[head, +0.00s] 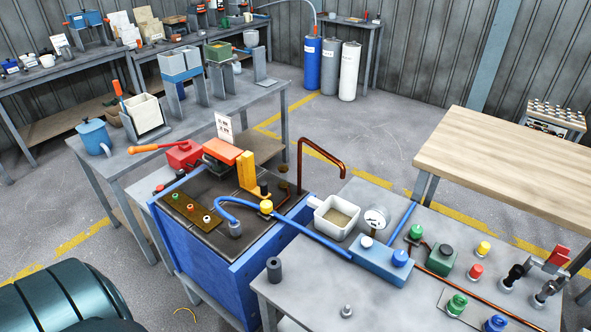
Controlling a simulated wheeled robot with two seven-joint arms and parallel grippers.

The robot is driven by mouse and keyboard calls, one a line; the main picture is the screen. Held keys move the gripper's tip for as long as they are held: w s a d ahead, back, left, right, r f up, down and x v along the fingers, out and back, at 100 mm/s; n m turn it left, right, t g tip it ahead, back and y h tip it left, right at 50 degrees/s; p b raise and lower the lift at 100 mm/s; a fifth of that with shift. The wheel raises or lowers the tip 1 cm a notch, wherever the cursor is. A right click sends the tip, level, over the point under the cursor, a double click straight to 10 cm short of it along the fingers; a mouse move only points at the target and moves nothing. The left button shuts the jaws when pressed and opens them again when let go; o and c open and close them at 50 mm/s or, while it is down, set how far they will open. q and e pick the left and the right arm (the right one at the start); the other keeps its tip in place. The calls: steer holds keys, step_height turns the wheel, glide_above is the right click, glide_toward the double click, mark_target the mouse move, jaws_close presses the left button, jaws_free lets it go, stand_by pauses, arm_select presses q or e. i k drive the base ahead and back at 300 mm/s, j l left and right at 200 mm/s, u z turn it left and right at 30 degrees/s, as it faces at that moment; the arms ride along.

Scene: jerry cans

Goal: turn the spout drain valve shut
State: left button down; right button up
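A copper spout (321,152) rises from the right side of the blue cabinet (238,290) and bends down toward a white basin (318,220) holding something brown. A small brown fitting (283,186) sits beside the spout's foot. Neither of my grippers is in view.
A grey bench (385,297) at front right carries a gauge (376,217), a blue manifold (380,262), coloured knobs and black-handled fittings (514,274). A blue pipe (308,238) crosses to the manifold. A wooden table (510,160) stands at right.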

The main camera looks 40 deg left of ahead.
mark_target(266, 207)
steer(key=u, duration=1.75)
